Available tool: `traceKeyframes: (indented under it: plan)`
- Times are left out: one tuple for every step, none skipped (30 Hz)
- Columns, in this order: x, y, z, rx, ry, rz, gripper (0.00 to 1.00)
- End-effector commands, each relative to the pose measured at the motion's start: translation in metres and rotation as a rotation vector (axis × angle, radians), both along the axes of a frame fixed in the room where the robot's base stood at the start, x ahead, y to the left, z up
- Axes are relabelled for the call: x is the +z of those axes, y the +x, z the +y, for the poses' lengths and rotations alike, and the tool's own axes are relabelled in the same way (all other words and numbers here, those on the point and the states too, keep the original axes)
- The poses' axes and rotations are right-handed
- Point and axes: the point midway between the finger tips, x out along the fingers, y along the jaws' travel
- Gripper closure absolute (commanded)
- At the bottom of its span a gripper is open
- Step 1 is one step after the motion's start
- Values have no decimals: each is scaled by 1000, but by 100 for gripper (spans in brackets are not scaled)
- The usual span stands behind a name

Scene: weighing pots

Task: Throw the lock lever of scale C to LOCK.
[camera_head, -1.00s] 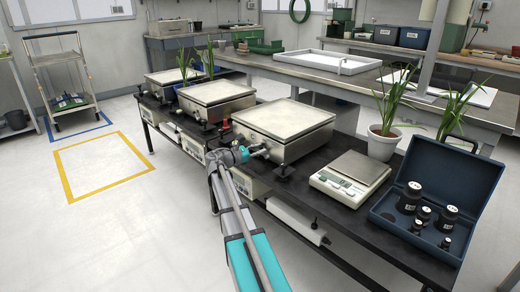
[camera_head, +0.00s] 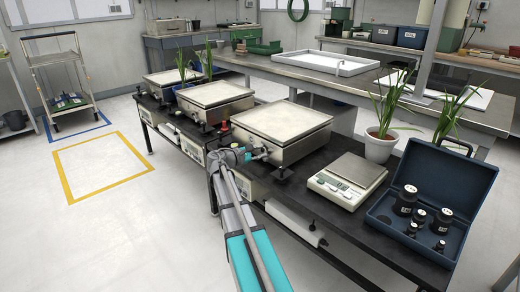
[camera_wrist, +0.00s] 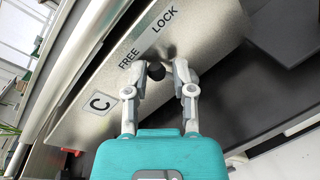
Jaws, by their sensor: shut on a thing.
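Scale C (camera_head: 284,122) is the nearest of the large metal bench scales, with a pale flat top. In the wrist view its front panel (camera_wrist: 90,82) carries a "C" label and the words FREE and LOCK. The lock lever's black knob (camera_wrist: 156,71) shows between my fingertips, below the lettering and nearer the FREE word. My gripper (camera_wrist: 165,68) is closed around the lever, with one finger on each side. In the head view my gripper (camera_head: 258,153) is at the front of scale C, and the lever is too small to make out there.
A small electronic scale (camera_head: 346,180) stands to the right on the black bench (camera_head: 310,208). A blue case (camera_head: 438,195) of black weights and a potted plant (camera_head: 381,145) are further right. Two more large scales stand to the left. Floor at left is open.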

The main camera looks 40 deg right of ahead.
Motion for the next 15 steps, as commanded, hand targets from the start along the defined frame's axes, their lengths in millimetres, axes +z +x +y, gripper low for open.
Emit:
traceKeyframes:
  plan:
    - [-1, -6, 4, -2, 18, -49, 100]
    - [-1, -7, 4, -2, 19, -77, 100]
    - [-1, -8, 3, -2, 23, -115, 100]
    - [-1, -9, 3, -2, 25, -144, 100]
    - [-1, -10, 3, -2, 27, -173, 100]
    - [-1, -12, 3, -1, 29, -210, 100]
    - [-1, -13, 3, -1, 32, -239, 100]
    - [-1, -14, 3, 0, 34, -267, 100]
    - [-1, -15, 3, 0, 37, -305, 100]
    - [-1, -16, 3, 1, 40, -334, 100]
    - [-1, -17, 3, 1, 42, -362, 100]
    - [-2, -18, 3, 1, 44, -400, 100]
    - [-2, -19, 3, 3, 46, -428, 100]
    - [-2, -20, 3, 3, 49, -456, 100]
    - [-2, -21, 3, 3, 52, -494, 100]
